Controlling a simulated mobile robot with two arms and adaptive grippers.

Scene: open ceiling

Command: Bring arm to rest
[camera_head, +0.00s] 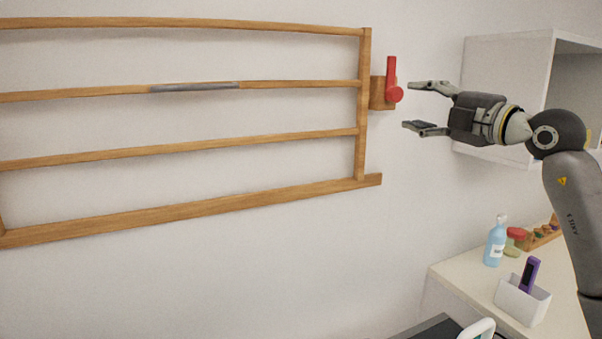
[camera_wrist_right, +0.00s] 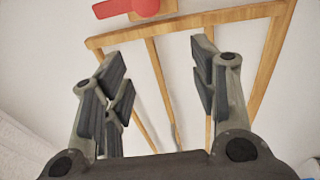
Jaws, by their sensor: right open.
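My right gripper (camera_head: 418,106) is open and empty in the head view. Its fingers point left toward a red lever (camera_head: 393,82) on a wooden block (camera_head: 377,93) at the right end of a wooden rack. The fingertips are apart from the lever. In the right wrist view, the two spread fingers (camera_wrist_right: 160,85) have nothing between them, and the red lever (camera_wrist_right: 125,8) shows at the top, beyond the fingers. In the head view the lever stands upright. My left gripper is in neither view.
The wooden rack (camera_head: 180,148) spans the wall, with a grey section (camera_head: 195,88) on one rail. A white wall cabinet (camera_head: 505,85) is behind my right arm. Below, a counter (camera_head: 455,269) holds a blue bottle (camera_head: 495,246) and a white bin (camera_head: 523,302) with a purple device (camera_head: 530,273).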

